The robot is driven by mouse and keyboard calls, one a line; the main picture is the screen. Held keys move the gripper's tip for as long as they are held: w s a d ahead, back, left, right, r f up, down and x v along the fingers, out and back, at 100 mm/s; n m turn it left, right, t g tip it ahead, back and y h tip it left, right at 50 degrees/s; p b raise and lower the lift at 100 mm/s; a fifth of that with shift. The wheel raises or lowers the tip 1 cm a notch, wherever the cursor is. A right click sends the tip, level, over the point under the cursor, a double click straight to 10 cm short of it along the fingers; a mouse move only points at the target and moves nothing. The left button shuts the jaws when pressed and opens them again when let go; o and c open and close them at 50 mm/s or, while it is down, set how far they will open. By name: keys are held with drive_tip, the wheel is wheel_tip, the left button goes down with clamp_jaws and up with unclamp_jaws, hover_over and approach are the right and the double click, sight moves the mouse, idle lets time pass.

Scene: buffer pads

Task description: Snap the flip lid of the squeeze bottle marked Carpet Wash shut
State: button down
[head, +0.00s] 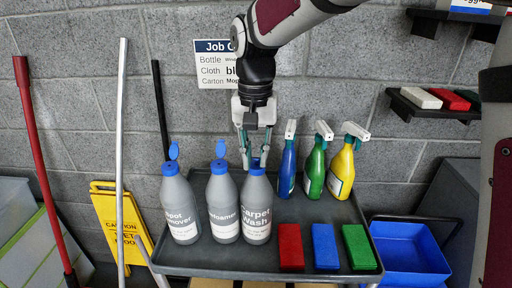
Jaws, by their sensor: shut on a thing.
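The squeeze bottle marked Carpet Wash (257,205) stands upright on the grey cart top, a grey bottle with a white label and a blue cap. My gripper (253,160) points down over it, its two fingers on either side of the bottle's blue top and shut on it. Some blue shows between the fingers. Whether the flip lid is up or down is hard to tell, as the fingers cover part of it. The Spot Remover bottle (180,205) and the Defoamer bottle (222,205) stand to its left, each with its blue lid up.
Blue, green and yellow spray bottles (315,168) stand close to the right of my gripper. Red, blue and green pads (325,246) lie at the front right of the cart top (205,262). A sign hangs on the wall behind; mop handles stand at left.

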drive_tip(key=shift+s, duration=0.1)
drive_tip(key=shift+s+f+t+p, duration=0.15)
drive_tip(key=shift+s+t+p, duration=0.2)
drive_tip(key=shift+t, duration=0.35)
drive_tip(key=shift+f+t, duration=0.3)
drive_tip(key=shift+t, duration=0.4)
drive_tip(key=c, duration=1.4)
unclamp_jaws()
drive_tip(key=v, duration=1.2)
drive_tip(key=shift+w+a, duration=0.1)
drive_tip(key=shift+a, duration=0.05)
